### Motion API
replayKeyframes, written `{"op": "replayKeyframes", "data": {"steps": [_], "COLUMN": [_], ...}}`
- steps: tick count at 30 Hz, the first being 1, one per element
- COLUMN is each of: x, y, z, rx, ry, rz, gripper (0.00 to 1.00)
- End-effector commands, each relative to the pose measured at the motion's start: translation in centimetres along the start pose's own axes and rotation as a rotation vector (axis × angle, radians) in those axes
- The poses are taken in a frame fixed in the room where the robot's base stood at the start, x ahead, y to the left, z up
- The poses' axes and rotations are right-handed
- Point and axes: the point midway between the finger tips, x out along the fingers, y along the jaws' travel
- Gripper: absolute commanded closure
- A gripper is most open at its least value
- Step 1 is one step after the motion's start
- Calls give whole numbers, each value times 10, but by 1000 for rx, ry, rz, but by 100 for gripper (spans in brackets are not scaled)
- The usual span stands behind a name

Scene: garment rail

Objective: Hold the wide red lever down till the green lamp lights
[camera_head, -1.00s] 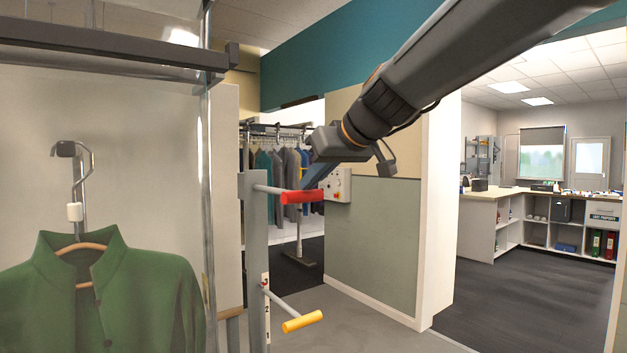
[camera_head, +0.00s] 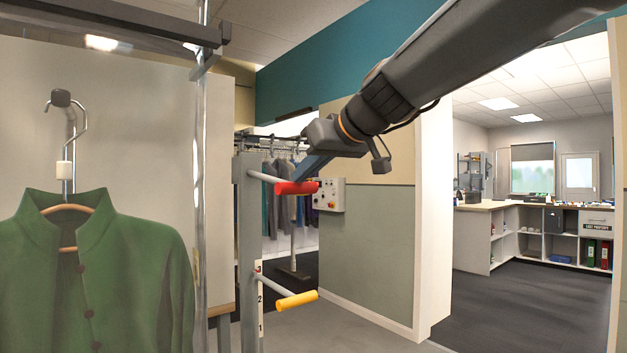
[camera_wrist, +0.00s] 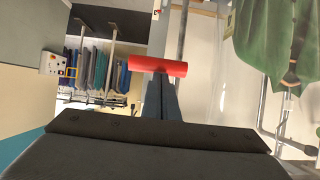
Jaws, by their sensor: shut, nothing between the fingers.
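The wide red lever (camera_head: 297,187) is a thick red grip on a pale rod, on the upper part of a grey post (camera_head: 248,240). My gripper (camera_head: 303,176) is shut and empty, its blue-grey fingers reaching down to the lever's grip from the upper right. In the wrist view the shut fingers (camera_wrist: 160,84) end at the red grip (camera_wrist: 157,66), which lies across their tips. I cannot tell whether they touch or press it. A control box (camera_head: 330,194) with small coloured buttons hangs on the wall behind. I can make out no lit green lamp.
A yellow lever (camera_head: 297,300) sticks out lower on the same post, beside a number strip. A green jacket (camera_head: 95,270) hangs at the left near a metal upright. A clothes rack stands behind. A counter (camera_head: 500,204) is far right. Floor right of the post is clear.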

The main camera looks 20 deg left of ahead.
Motion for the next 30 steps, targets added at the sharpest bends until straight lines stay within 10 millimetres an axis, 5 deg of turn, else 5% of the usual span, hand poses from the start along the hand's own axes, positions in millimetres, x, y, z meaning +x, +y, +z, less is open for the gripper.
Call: {"op": "replayKeyframes", "data": {"steps": [30], "x": [61], "y": [4], "z": [83], "rx": [2], "ry": [-3], "rz": [2], "gripper": [100]}}
